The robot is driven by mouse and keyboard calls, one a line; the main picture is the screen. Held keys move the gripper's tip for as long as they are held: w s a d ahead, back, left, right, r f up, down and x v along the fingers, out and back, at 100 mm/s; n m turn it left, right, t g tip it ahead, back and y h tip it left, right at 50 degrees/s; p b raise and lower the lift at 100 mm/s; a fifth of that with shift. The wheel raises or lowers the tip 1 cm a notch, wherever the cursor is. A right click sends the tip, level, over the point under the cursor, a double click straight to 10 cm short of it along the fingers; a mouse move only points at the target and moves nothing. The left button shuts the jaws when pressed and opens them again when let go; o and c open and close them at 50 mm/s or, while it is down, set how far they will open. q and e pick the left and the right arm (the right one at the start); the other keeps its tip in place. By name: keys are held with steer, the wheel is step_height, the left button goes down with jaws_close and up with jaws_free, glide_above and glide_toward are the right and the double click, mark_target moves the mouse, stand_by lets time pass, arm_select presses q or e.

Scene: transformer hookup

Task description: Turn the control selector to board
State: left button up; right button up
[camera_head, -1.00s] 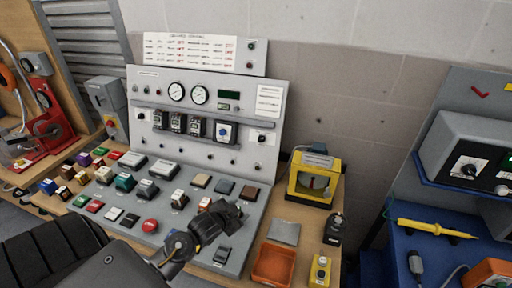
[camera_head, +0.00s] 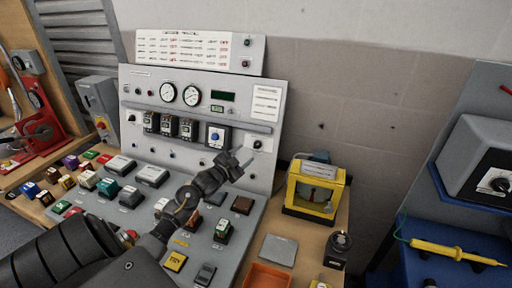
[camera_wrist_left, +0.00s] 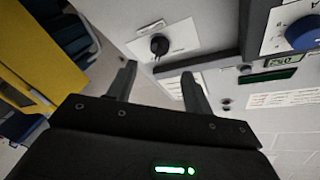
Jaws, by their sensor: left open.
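A black selector knob on a white plate (camera_head: 257,144) sits at the lower right of the grey upright panel (camera_head: 135,88). In the left wrist view the knob (camera_wrist_left: 159,45) lies just beyond my fingertips, roughly centred between them, with a gap. The lettering on its plate is too small to read. My left gripper (camera_head: 241,160) is open and empty, in front of the panel just below and left of the knob; its two fingers (camera_wrist_left: 157,78) stand apart in the wrist view. My right gripper is not in view.
A blue knob (camera_head: 215,136) on a white plate is left of the black one. A ledge (camera_head: 200,115) runs above them. Below are several coloured buttons on the sloping desk. A yellow box (camera_head: 316,191) stands to the right. The wall beyond is clear.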

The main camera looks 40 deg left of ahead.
mark_target(256, 146)
arm_select(q)
steer(key=w+p, duration=0.1)
steer(key=w, duration=0.5)
steer(key=shift+w+r, duration=0.1)
steer(key=shift+w, duration=0.6)
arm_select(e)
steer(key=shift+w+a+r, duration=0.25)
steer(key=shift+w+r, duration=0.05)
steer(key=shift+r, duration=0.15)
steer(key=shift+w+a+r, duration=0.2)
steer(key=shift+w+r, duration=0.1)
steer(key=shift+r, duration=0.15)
arm_select(q)
steer(key=shift+c, duration=0.3)
